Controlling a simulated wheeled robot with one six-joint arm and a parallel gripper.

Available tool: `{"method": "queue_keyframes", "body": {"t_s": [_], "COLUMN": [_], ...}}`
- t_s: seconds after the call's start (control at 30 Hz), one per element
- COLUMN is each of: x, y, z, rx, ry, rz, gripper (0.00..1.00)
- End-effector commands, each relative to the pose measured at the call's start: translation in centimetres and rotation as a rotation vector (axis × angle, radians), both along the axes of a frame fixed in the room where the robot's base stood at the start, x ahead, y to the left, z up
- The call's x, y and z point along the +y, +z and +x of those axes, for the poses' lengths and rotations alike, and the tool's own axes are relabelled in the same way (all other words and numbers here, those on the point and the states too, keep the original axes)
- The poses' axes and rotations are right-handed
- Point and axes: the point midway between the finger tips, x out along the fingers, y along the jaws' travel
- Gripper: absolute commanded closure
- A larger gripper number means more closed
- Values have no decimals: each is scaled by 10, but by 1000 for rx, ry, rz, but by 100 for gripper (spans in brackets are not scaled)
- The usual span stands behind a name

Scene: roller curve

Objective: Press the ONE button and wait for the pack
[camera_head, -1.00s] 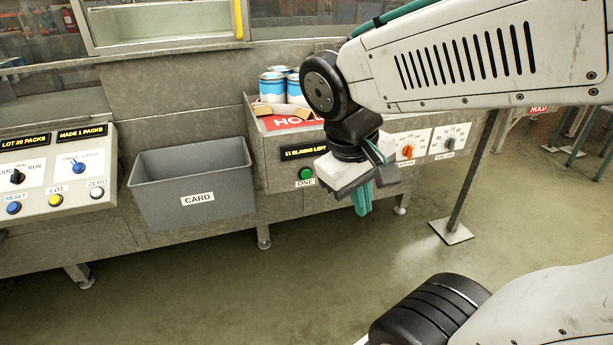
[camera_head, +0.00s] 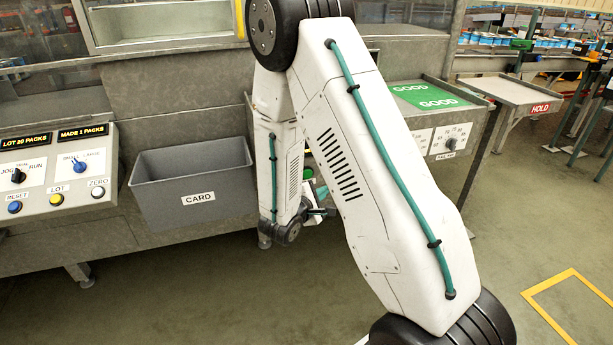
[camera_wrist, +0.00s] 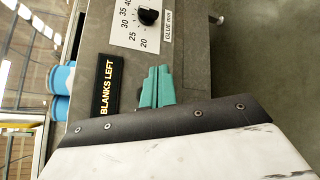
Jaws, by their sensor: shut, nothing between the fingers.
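In the head view, my arm covers most of the panel with the ONE button. My gripper (camera_head: 320,192) is down in front of that panel, partly hidden behind my arm. In the wrist view, my gripper's teal fingers (camera_wrist: 157,88) are together, with nothing between them, beside the BLANKS LEFT display (camera_wrist: 108,86). The ONE button and its label are not clearly visible in either view, so I cannot tell whether the fingertips touch it. The left panel's display (camera_head: 83,133) reads MADE 1 PACKS. I see no finished pack.
A grey CARD bin (camera_head: 190,190) hangs left of my arm. A glue dial (camera_wrist: 148,16) is near my fingers. Blue and white cans (camera_wrist: 62,90) stand left in the wrist view. A green GOOD surface (camera_head: 430,97) and a HOLD table (camera_head: 512,92) lie right.

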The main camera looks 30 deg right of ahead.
Motion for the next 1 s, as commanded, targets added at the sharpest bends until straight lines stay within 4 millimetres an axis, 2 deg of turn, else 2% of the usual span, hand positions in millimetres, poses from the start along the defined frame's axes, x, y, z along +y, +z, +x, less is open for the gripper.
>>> {"method": "queue_keyframes", "body": {"t_s": [0.03,0.17,0.63,0.77,1.0], "x": [3,8,7,3,-6], "y": [-12,-26,-27,-27,-27], "z": [3,9,14,27,60], "rx": [12,18,18,16,16], "ry": [30,77,82,82,82], "rz": [1,5,6,5,5], "gripper": [100,100,100,100,100]}}
